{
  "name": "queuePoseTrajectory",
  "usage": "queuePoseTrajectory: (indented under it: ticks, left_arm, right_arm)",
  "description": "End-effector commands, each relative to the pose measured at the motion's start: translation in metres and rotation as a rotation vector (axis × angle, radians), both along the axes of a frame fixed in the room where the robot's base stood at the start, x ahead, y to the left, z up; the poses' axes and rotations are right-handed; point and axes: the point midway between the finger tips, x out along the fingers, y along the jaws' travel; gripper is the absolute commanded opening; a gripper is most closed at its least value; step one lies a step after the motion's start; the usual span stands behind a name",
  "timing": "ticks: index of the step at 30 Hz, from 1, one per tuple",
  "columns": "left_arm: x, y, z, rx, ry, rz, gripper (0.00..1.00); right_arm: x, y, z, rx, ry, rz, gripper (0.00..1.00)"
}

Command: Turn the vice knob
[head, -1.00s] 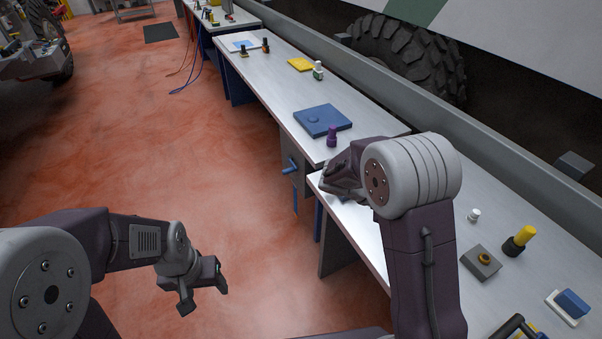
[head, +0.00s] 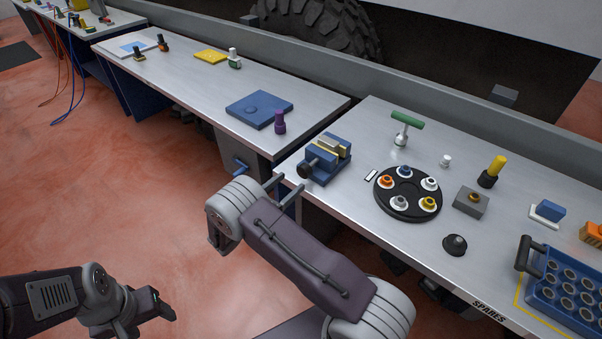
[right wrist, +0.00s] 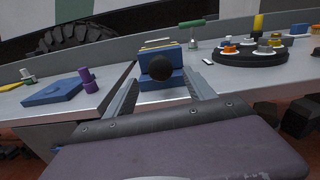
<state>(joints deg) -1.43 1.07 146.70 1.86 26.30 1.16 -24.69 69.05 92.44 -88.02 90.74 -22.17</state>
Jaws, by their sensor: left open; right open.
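The blue vice (head: 326,158) stands at the near left corner of the right bench, with brass-coloured jaws on top. Its round black knob (head: 308,169) faces the aisle and my right gripper. My right gripper (head: 290,183) is open and empty just short of the knob, at the bench edge. In the right wrist view the knob (right wrist: 160,68) shows between and beyond the two open fingers (right wrist: 163,88), apart from them as far as I can tell. My left gripper (head: 150,312) is open and empty over the red floor.
A black round tray (head: 405,211) with coloured pieces and a green-handled tool (head: 402,128) stand right of the vice. A purple bottle (head: 280,122) and blue plate (head: 259,108) are on the left bench. A blue crate (head: 565,300) is at right.

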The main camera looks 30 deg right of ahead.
Motion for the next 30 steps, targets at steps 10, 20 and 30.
queuePoseTrajectory:
  ticks: [10,20,30]
  left_arm:
    - [0.0,0.0,0.011,0.0,0.0,0.0,0.63]
    - [0.0,0.0,0.011,0.0,0.0,0.0,0.63]
    - [0.0,0.0,0.012,0.0,0.0,0.0,0.63]
  right_arm:
    - [0.024,-0.06,0.001,0.002,0.0,-0.004,0.63]
    - [0.027,-0.067,0.0,0.001,0.0,-0.002,0.63]
    - [0.027,-0.066,0.0,0.0,0.001,-0.002,0.01]
